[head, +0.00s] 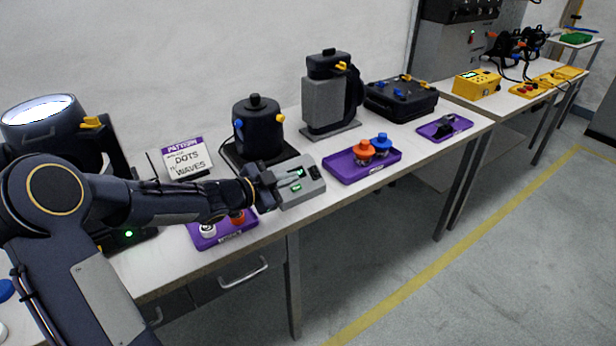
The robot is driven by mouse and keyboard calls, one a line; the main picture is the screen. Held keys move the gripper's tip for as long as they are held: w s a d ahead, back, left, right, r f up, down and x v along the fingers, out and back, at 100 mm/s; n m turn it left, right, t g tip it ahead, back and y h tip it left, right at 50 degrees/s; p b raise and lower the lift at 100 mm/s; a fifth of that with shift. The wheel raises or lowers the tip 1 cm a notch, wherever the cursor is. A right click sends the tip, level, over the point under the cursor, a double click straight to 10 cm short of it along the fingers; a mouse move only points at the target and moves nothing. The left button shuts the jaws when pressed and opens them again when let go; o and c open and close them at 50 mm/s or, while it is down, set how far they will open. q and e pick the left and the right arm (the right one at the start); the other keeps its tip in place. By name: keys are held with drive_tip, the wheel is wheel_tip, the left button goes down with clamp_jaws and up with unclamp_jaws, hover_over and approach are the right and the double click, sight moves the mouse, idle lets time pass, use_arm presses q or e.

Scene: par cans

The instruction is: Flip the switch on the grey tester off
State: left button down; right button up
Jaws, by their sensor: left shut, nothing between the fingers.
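The grey tester (307,189) is a small box on the white bench, near the front edge. Its top has green lit parts and a small black part (314,172) at the right that looks like a switch. Which way the switch is set is too small to tell. My left gripper (268,188) is shut and empty at the tester's left end, covering part of that side. I cannot tell whether it touches the box. My right gripper is not in view.
A purple tray (345,175) with orange and blue knobbed items lies right of the tester. Another purple tray (240,238) lies partly under my left arm. A black round lamp (258,130) stands behind, beside a grey-black unit (322,103).

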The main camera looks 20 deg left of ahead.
sight(315, 172)
use_arm(q)
drive_tip(key=w+d+f, duration=0.1)
drive_tip(key=w, duration=0.2)
drive_tip(key=w+d+f, duration=0.1)
drive_tip(key=w+f, duration=0.1)
drive_tip(key=w, duration=0.1)
drive_tip(key=w+d+f+b, duration=0.1)
drive_tip(key=w+f, duration=0.1)
drive_tip(key=w, duration=0.1)
drive_tip(key=shift+d, duration=0.25)
drive_tip(key=shift+w+a+f, duration=0.15)
drive_tip(key=shift+w+f, duration=0.05)
drive_tip(key=shift+f, duration=0.05)
